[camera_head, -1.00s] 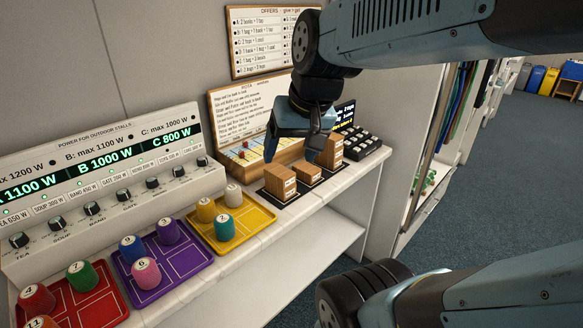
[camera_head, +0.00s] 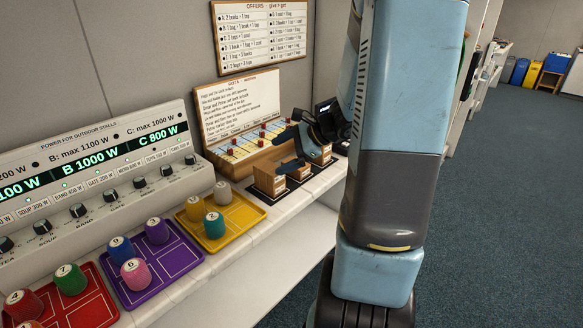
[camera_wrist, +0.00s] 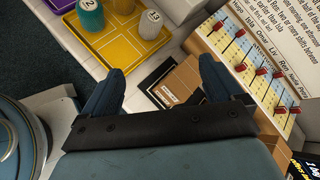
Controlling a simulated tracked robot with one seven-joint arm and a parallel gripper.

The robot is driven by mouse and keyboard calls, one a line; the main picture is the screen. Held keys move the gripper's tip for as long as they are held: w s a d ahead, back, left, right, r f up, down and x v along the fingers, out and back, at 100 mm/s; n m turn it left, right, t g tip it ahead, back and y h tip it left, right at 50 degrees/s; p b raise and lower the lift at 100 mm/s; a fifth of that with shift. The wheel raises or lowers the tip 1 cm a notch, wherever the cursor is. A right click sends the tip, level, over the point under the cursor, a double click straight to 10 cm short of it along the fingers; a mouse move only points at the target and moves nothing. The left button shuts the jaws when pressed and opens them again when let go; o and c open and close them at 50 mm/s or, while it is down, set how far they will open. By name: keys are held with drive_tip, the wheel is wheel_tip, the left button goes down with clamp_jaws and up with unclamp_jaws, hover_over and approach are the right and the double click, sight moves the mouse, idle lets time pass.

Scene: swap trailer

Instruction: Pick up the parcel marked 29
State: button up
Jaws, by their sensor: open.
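Small brown parcels stand on black pads on the counter in the head view: a left one (camera_head: 269,180), a middle one (camera_head: 299,173) and a right one (camera_head: 326,155), partly hidden by my gripper. Their numbers are too small to read, so I cannot tell which is marked 29. My gripper (camera_head: 292,155) is open, low over the parcels. In the wrist view a parcel (camera_wrist: 182,80) with a white label lies beyond and between the open fingers of my gripper (camera_wrist: 162,70), nearer the right finger. I see no contact.
A yellow tray (camera_head: 243,232) with several numbered cups is left of the parcels, then a purple tray (camera_head: 178,268) and a red tray (camera_head: 90,308). A rota board (camera_head: 240,105) with red pegs stands close behind the parcels. My arm hides the counter's right end.

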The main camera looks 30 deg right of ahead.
drive_tip(key=w+d+f+m+t, duration=0.3)
drive_tip(key=d+f+m, duration=0.3)
drive_tip(key=d, duration=0.2)
drive_tip(key=m+t+h, duration=0.3)
drive_tip(key=m, duration=0.3)
approach(300, 174)
drive_tip(key=w+d+r, duration=0.2)
drive_tip(key=shift+w+d+f, duration=0.1)
drive_tip(key=shift+w+f, duration=0.1)
drive_tip(key=shift+w, duration=0.2)
drive_tip(key=x, duration=1.3)
drive_tip(key=shift+f, duration=0.25)
drive_tip(key=shift+c, duration=0.2)
drive_tip(key=c, duration=1.1)
